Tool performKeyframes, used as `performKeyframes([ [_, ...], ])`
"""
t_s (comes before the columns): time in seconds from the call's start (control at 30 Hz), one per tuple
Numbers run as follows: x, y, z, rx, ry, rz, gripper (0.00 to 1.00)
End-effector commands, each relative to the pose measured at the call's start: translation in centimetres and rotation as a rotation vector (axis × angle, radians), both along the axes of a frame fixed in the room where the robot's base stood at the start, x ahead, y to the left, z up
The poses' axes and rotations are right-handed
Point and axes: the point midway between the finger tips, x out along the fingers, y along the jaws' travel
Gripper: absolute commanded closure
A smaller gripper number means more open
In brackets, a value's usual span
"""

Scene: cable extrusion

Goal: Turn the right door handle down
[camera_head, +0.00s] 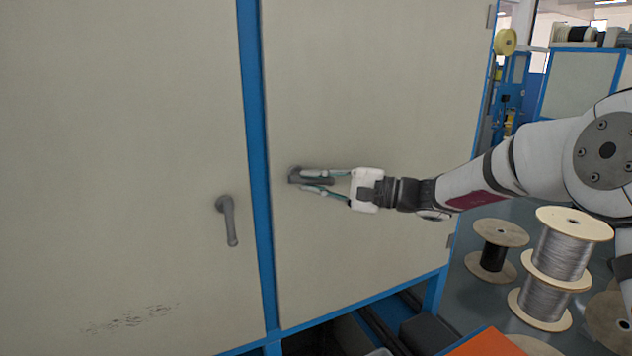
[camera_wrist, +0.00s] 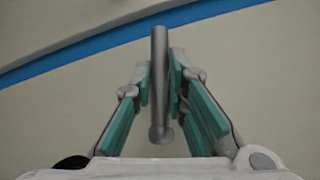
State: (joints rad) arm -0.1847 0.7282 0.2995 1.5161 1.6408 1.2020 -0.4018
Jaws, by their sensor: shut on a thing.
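The right door handle (camera_head: 296,172) is a dark grey lever on the right beige door (camera_head: 370,90). In the head view it points roughly sideways to the right, into my gripper. My gripper (camera_head: 311,180) is shut on it, with one finger above and one below the lever. In the wrist view the handle (camera_wrist: 160,85) runs lengthwise between the teal-lined fingers of the gripper (camera_wrist: 161,88). Part of the handle is hidden by the fingers in the head view.
A second grey handle (camera_head: 229,220) hangs down on the left door (camera_head: 120,130). A blue frame post (camera_head: 256,150) stands between the doors. Wire spools (camera_head: 562,250) and an orange surface (camera_head: 486,344) are at the lower right.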

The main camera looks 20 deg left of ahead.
Motion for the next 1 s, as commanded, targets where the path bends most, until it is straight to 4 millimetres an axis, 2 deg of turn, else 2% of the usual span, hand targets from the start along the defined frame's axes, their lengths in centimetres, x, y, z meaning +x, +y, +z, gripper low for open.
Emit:
performKeyframes([
  [1.0,-1.2,0.9,-1.9,0.611,0.723,-0.001,1.0],
])
